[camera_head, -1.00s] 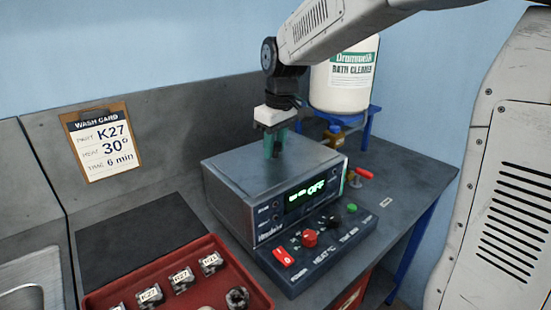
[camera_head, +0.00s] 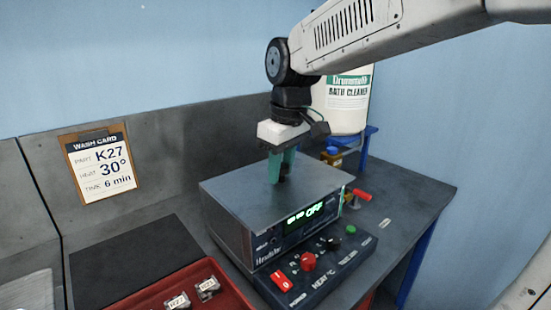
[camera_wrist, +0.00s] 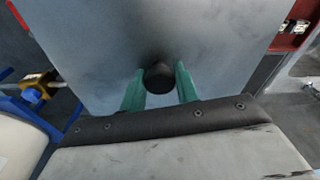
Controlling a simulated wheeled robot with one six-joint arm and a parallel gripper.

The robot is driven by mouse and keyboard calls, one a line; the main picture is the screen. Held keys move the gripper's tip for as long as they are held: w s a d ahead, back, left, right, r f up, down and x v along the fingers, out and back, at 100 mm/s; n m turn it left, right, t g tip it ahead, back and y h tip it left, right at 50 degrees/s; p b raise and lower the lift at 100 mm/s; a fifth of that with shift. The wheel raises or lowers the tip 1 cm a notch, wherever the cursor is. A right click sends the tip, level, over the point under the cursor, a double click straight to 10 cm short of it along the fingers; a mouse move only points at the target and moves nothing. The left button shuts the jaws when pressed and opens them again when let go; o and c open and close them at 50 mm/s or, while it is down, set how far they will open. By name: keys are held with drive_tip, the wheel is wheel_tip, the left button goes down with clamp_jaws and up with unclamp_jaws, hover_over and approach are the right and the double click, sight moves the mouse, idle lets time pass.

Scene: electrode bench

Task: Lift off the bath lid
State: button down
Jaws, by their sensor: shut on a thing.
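The bath is a dark grey metal box (camera_head: 232,236) with a green "OFF" display on its front. Its flat grey lid (camera_head: 232,196) lies on top, with no clear gap under it; the lid also fills much of the wrist view (camera_wrist: 205,40). A round black knob (camera_wrist: 160,77) stands on the lid. My gripper (camera_head: 283,170) comes down from above with green fingers. In the wrist view the fingers (camera_wrist: 160,88) are on either side of the knob, shut on it. The fingers partly hide the knob in the head view.
A control panel (camera_head: 325,270) with red and black knobs stands in front of the bath. A red tray (camera_head: 225,290) with small parts is at front left. A white cleaner bottle (camera_head: 347,110) stands on a blue stand behind. A dark mat (camera_head: 130,260) lies bare at left.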

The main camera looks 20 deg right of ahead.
sight(288, 199)
drive_tip(key=s, duration=0.4)
drive_tip(key=s+a, duration=0.1)
drive_tip(key=s, duration=0.1)
drive_tip(key=shift+s+a+r, duration=0.1)
drive_tip(key=shift+s+r, duration=0.25)
drive_tip(key=shift+r, duration=0.05)
drive_tip(key=shift+s+r, duration=0.25)
drive_tip(key=shift+r, duration=1.45)
